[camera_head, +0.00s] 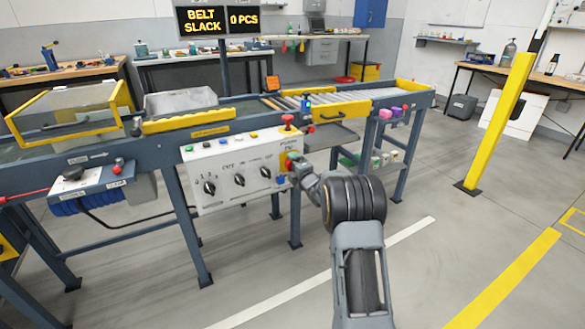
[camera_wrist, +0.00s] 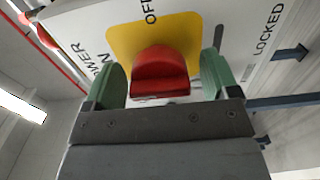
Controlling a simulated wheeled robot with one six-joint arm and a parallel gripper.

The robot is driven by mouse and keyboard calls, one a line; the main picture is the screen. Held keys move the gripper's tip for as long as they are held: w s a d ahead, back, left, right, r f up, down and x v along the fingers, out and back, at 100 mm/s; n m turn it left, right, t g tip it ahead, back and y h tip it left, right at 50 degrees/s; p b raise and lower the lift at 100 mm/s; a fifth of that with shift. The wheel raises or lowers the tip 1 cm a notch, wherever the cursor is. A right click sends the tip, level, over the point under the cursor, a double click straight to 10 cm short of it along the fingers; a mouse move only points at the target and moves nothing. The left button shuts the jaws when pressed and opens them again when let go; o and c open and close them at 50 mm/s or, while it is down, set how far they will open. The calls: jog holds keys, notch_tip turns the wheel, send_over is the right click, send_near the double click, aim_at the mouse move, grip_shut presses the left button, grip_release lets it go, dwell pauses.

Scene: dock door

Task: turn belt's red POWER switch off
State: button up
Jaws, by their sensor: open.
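The red POWER switch (camera_wrist: 160,75) sits on a yellow plate (camera_wrist: 126,36) on the white panel in the wrist view, with OFF lettered on one side and part of ON on another. My gripper (camera_wrist: 163,75) is open, with one green finger on each side of the red handle. I cannot tell whether the fingers touch it. In the head view my gripper (camera_head: 297,165) is at the right end of the white control panel (camera_head: 225,188), and the switch is mostly hidden behind it.
The panel carries several black knobs (camera_head: 239,180) and small buttons. A red mushroom button (camera_head: 288,118) stands above its right end. The belt frame's blue legs (camera_head: 294,215) stand below. A yellow post (camera_head: 497,122) is at the right; open floor lies between.

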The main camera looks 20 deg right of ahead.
jog(key=shift+w, duration=0.45)
jog(key=shift+c, duration=0.3)
jog(key=c, duration=0.9)
jog(key=shift+o, duration=0.2)
